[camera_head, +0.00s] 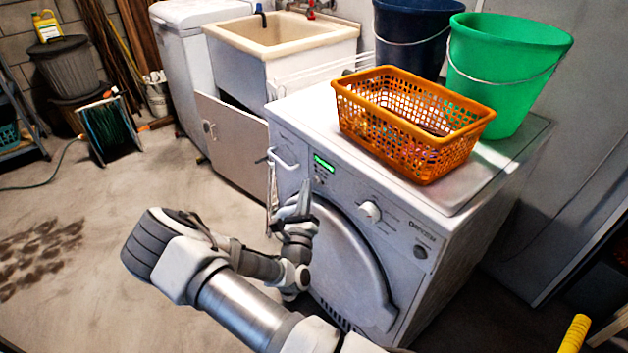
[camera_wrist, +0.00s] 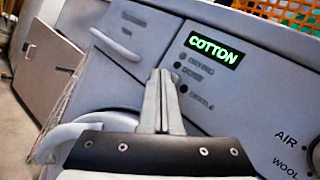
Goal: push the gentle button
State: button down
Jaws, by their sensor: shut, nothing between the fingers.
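The white front-loading machine (camera_head: 345,255) has a green-lit display (camera_head: 323,163) on its panel. In the wrist view the display (camera_wrist: 214,50) reads COTTON. A short column of small round buttons (camera_wrist: 183,89) with blurred labels sits below it; I cannot read which one is the gentle button. My gripper (camera_head: 305,184) is shut and empty in front of the panel. In the wrist view its fingertips (camera_wrist: 160,74) appear just left of the buttons and partly overlap that area. I cannot tell whether they touch the panel.
The round door (camera_head: 345,262) is below the panel, with a knob (camera_head: 370,212) to the right. An orange basket (camera_head: 410,120), a green bucket (camera_head: 505,70) and a dark blue bucket (camera_head: 412,35) stand on top. A sink (camera_head: 280,35) is behind left. Open floor lies left.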

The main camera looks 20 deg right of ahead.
jog(key=shift+w+d, duration=0.2)
jog(key=shift+d, duration=0.2)
dwell(0.3)
jog(key=shift+a+p, duration=0.15)
jog(key=shift+p, duration=0.15)
jog(key=shift+s+a, duration=0.35)
jog(key=shift+a, duration=0.35)
jog(key=s+a+p, duration=0.2)
jog(key=a, duration=0.3)
jog(key=shift+s+a, duration=0.15)
jog(key=shift+a, duration=0.15)
